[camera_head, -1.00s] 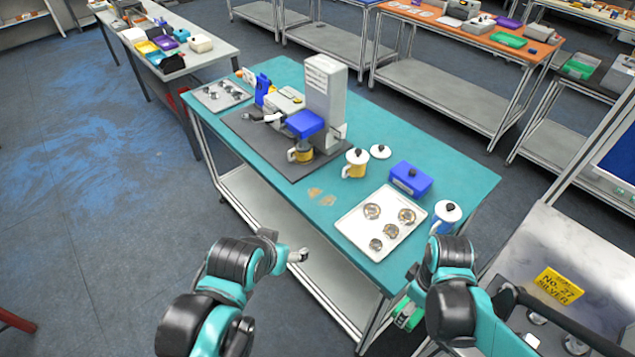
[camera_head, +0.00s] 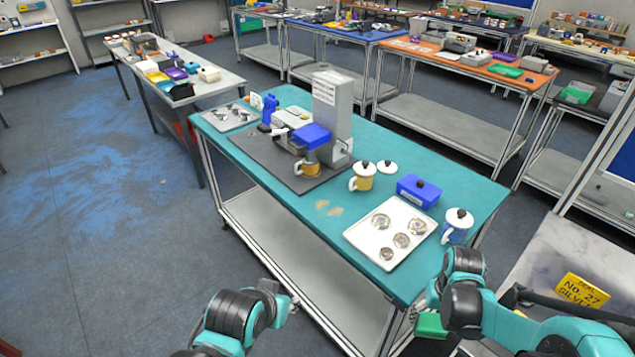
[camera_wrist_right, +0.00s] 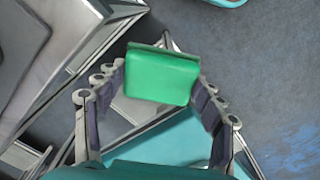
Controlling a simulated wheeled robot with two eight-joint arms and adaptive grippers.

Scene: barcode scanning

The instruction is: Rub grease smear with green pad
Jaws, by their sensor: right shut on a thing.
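The green pad (camera_wrist_right: 162,77) is held between the fingers of my right gripper (camera_wrist_right: 160,82) in the right wrist view. In the head view the pad (camera_head: 431,325) shows at the right gripper (camera_head: 425,306), beside the near right end of the teal table (camera_head: 280,220) and below its top. The grease smear (camera_head: 329,208) is a pair of small tan-brown patches on the bare table top, left of the white tray. The pad is apart from it. My left gripper (camera_head: 284,298) is in front of the table's near side; its fingers are too small to read.
On the table are a white tray (camera_head: 365,238) with several round metal parts, a blue box (camera_head: 418,192), two mugs (camera_head: 362,177) (camera_head: 457,227), and a machine on a dark mat (camera_head: 258,150).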

